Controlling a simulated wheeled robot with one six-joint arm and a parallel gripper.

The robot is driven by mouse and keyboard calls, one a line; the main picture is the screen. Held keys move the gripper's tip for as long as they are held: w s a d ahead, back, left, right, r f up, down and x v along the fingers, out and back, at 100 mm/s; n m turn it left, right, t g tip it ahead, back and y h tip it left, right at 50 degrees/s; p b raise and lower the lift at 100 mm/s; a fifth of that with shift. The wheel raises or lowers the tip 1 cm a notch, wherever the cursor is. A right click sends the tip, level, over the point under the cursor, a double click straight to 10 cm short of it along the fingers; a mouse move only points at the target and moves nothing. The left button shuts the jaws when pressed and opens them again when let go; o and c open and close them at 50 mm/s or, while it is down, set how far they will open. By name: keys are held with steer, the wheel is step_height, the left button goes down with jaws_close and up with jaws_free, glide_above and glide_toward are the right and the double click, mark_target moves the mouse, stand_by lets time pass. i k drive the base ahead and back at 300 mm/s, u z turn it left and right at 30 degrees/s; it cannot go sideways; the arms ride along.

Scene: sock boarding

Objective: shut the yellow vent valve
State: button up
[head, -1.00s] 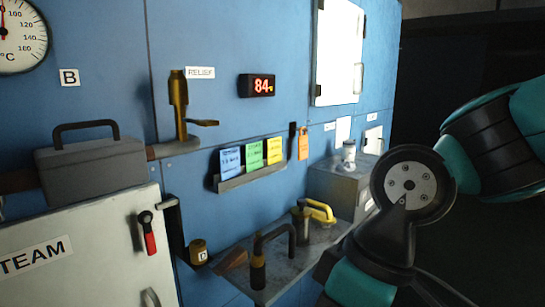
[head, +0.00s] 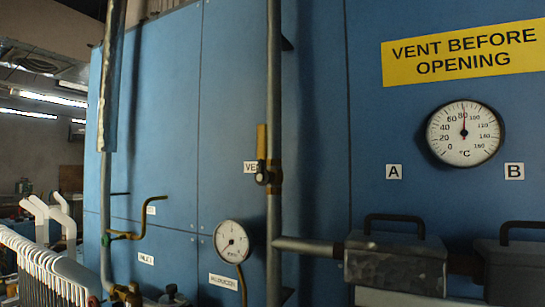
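The yellow vent valve handle (head: 262,142) stands upright on a vertical grey pipe (head: 274,80), left of the picture's middle. It runs parallel to the pipe, above a small dark and brass valve body (head: 266,177). A white label (head: 250,167) beside it shows only the letters "VE"; the rest is hidden behind the valve. My gripper is not in view.
A yellow sign (head: 463,52) reads "VENT BEFORE OPENING". A thermometer dial (head: 465,133) reads about 80. A smaller gauge (head: 232,242) is left of the pipe. Grey handled boxes (head: 395,268) stand lower right. White rails (head: 42,272) are lower left.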

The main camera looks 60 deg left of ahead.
mark_target(261, 176)
steer(key=u, duration=1.85)
steer(key=k, duration=0.65)
steer(key=u, duration=0.65)
steer(key=i, duration=1.45)
steer(key=u, duration=0.05)
